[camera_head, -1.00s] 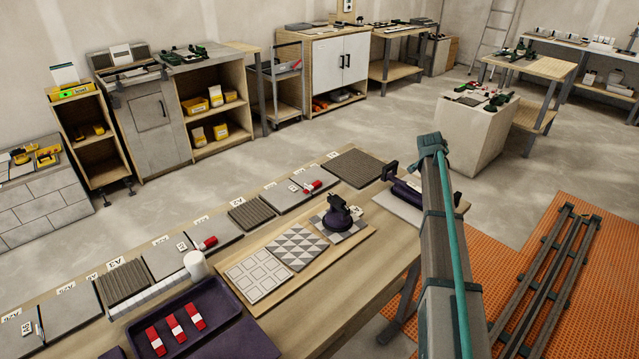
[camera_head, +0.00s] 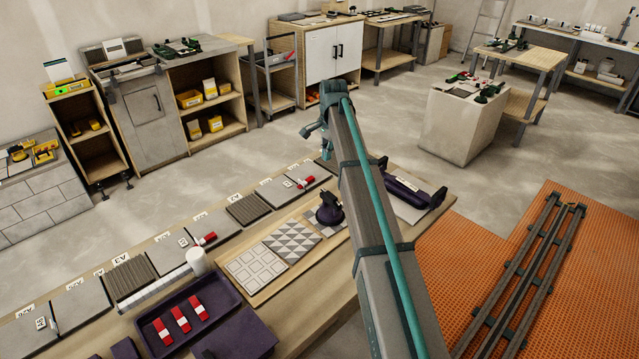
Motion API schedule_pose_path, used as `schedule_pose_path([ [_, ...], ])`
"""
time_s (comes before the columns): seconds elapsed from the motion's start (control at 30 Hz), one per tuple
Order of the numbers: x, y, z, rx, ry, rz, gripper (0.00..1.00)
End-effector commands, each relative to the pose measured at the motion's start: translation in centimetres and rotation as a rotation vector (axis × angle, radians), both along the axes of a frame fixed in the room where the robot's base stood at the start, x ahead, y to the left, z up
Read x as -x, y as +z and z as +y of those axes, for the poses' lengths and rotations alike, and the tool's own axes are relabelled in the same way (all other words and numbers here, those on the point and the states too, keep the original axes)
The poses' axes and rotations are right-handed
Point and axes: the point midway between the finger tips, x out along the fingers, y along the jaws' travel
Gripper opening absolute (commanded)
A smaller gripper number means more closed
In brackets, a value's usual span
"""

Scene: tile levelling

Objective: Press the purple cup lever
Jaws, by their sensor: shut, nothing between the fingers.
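The purple cup (camera_head: 330,212) stands upright on a patterned tile at the right end of the wooden board, left of my arm. Its raised top part shows, but the lever's exact position is too small to tell. My gripper (camera_head: 326,154) hangs from the end of my arm, seen small and dark in the head view. It is shut and empty. In the picture it is above the cup and apart from it, near the far edge of the bench. The fingertips are hard to make out.
Patterned tiles (camera_head: 291,241) lie left of the cup. A white cylinder (camera_head: 197,262) and a purple tray (camera_head: 165,306) with red pieces are farther left. A long purple tool (camera_head: 408,190) lies right of my arm. Grey tiles line the bench's far side.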

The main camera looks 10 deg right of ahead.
Motion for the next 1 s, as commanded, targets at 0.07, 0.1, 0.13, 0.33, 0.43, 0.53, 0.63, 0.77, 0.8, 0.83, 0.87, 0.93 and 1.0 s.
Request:
schedule_pose_path([
  [0.07, 0.0, 0.0, 0.0, 0.0, 0.0, 0.001, 0.0],
  [0.1, 0.0, 0.0, 0.0, 0.0, 0.0, 0.0, 0.0],
  [0.13, 0.0, 0.0, 0.0, 0.0, 0.0, 0.0, 0.0],
  [0.33, 0.0, -0.1, 0.0, 0.001, 0.0, 0.0, 0.0],
  [0.43, 0.0, -0.6, 0.0, 0.001, 0.0, 0.0, 0.0],
  [0.53, -0.1, -1.6, 0.0, 0.0, 0.0, 0.001, 0.0],
  [0.63, -0.2, -3.1, 0.1, 0.001, 0.0, 0.002, 0.0],
  [0.77, -0.5, -5.5, 0.2, 0.001, 0.0, 0.002, 0.0],
  [0.8, -0.5, -6.3, 0.3, 0.001, 0.0, 0.002, 0.0],
  [0.83, -0.6, -6.8, 0.3, 0.001, 0.0, 0.002, 0.0],
  [0.87, -0.6, -7.5, 0.3, 0.001, 0.0, 0.002, 0.0],
  [0.93, -0.8, -8.7, 0.4, 0.001, 0.0, 0.002, 0.0],
  [1.0, -0.9, -10.0, 0.5, 0.001, 0.0, 0.002, 0.0],
])
